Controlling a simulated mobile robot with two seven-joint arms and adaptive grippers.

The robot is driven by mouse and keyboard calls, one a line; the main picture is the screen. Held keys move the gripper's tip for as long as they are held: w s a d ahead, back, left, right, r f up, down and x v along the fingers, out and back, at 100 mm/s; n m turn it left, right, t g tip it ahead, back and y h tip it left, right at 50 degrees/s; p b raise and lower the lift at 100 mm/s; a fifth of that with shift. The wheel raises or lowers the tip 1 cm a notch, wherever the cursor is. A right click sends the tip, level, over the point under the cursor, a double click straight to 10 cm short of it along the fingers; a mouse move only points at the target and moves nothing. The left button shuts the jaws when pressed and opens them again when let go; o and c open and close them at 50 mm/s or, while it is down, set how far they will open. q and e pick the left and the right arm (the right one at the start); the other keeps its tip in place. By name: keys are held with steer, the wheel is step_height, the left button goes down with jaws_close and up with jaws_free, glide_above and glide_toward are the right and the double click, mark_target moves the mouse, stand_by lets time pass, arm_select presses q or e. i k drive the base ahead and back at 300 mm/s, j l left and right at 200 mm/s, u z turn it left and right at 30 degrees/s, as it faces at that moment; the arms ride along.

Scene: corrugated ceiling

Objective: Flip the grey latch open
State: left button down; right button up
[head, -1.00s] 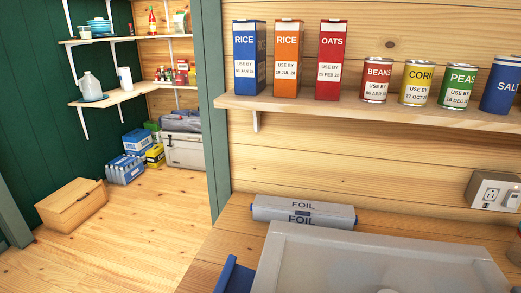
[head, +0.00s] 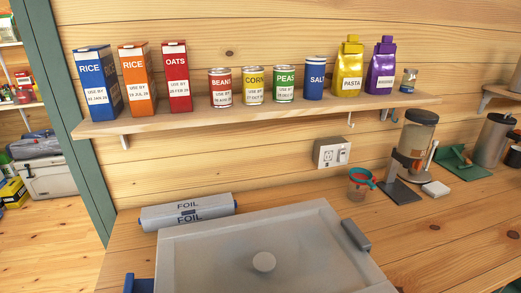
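From here I cannot tell whether this latch is closed down or raised. A blue latch (head: 139,285) shows at the lid's lower left, cut off by the bottom edge of the view. The front of the lid is also cut off. Neither of my grippers is in view.
A foil roll box (head: 188,212) lies behind the lid on the wooden counter (head: 440,235). A shelf (head: 200,117) of food packets hangs above.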

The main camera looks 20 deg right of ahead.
mark_target(355, 233)
steer(key=k+z, duration=0.1)
steer(key=z, duration=0.3)
steer(key=k+l+z, duration=0.1)
steer(key=z, duration=0.25)
steer(key=k+l+z, duration=0.1)
steer(key=z, duration=0.3)
